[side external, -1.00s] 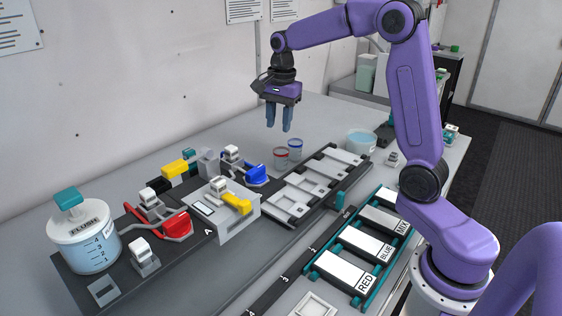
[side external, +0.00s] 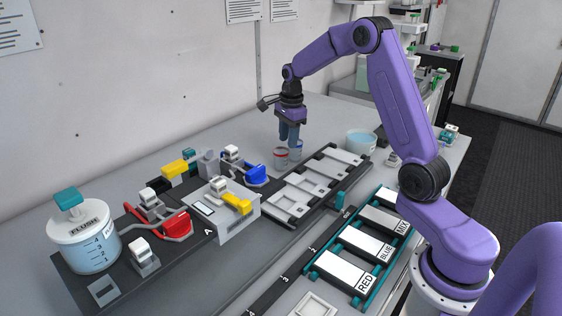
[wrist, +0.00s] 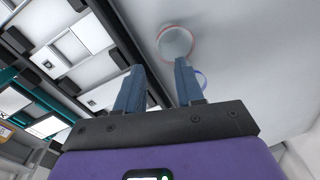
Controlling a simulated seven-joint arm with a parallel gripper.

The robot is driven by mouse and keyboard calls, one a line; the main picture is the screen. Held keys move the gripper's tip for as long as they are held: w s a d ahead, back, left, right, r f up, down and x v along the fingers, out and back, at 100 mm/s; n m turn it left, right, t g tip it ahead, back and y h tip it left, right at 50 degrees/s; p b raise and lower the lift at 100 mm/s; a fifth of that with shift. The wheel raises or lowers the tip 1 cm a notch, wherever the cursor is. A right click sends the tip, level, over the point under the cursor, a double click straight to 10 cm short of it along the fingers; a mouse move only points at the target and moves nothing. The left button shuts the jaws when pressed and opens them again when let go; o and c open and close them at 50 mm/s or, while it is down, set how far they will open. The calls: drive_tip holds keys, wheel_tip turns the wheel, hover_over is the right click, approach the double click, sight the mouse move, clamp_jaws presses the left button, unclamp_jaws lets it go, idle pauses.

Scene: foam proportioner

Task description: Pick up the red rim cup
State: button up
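The red rim cup (side external: 280,155) stands on the grey table just left of the blue rim cup (side external: 297,153). My gripper (side external: 289,145) points down close above the two cups, its fingers partly in front of the blue rim cup. In the wrist view my gripper (wrist: 159,66) is open, with a clear gap between the fingers and nothing in it. The red rim cup (wrist: 174,43) shows beyond the tip of the right finger. The blue rim cup (wrist: 202,79) is mostly hidden behind that finger.
A black rack with grey trays (side external: 310,183) lies just right of the cups. A blue-handled valve (side external: 257,174) stands at front left of them. A clear tub of bluish liquid (side external: 361,141) stands to the right. The table behind the cups is clear.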

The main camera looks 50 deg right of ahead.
sight(284, 169)
drive_tip(key=shift+w+a+f, duration=0.1)
drive_tip(key=shift+w+f, duration=0.05)
drive_tip(key=shift+f, duration=1.15)
drive_tip(key=shift+w+a+f, duration=0.1)
drive_tip(key=shift+w+f, duration=0.1)
drive_tip(key=shift+f, duration=1.15)
drive_tip(key=shift+w+a+f, duration=0.1)
drive_tip(key=shift+w+f, duration=0.05)
drive_tip(key=shift+f, duration=1.15)
clamp_jaws()
